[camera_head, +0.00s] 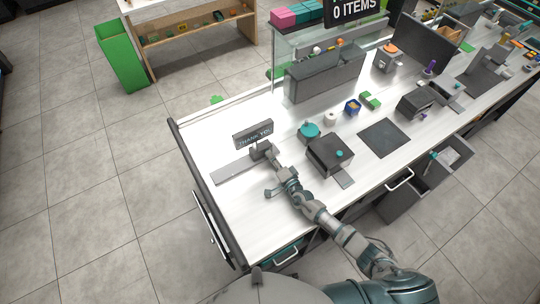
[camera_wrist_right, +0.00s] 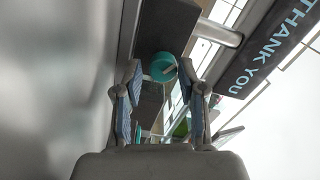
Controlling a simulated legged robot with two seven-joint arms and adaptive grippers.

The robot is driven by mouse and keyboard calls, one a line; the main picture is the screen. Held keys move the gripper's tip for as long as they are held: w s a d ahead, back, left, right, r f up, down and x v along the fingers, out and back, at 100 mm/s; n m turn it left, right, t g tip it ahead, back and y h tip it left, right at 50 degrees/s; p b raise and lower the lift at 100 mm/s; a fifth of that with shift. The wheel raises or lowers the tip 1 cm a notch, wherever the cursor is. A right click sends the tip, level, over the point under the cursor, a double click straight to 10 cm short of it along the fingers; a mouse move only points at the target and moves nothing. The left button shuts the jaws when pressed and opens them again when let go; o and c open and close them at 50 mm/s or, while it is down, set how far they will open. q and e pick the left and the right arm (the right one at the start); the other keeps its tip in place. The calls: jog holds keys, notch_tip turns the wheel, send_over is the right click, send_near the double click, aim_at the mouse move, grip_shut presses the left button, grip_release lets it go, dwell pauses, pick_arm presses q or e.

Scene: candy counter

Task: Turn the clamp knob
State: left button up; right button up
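A teal round knob (camera_wrist_right: 163,68) with a pale bar across its face shows in the right wrist view, set against a dark grey block (camera_wrist_right: 167,28). I take it for the clamp knob. My right gripper's (camera_wrist_right: 160,75) two fingers stand apart on either side of it, with a gap visible on both sides; whether either touches it I cannot tell. In the head view the right gripper (camera_head: 275,178) is low over the counter, just in front of the THANK YOU sign (camera_head: 253,134). It hides the knob there. My left gripper is not in view.
The sign also shows in the wrist view (camera_wrist_right: 265,45). A grey plate (camera_head: 234,170) lies left of the gripper. A dark box (camera_head: 329,153) and a teal-lidded item (camera_head: 309,130) stand to the right. The white counter (camera_head: 205,132) is clear at the back left.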

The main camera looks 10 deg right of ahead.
jog(key=shift+p+v, duration=0.75)
jog(key=shift+v, duration=1.5)
jog(key=shift+r, duration=0.1)
jog(key=shift+s, duration=0.1)
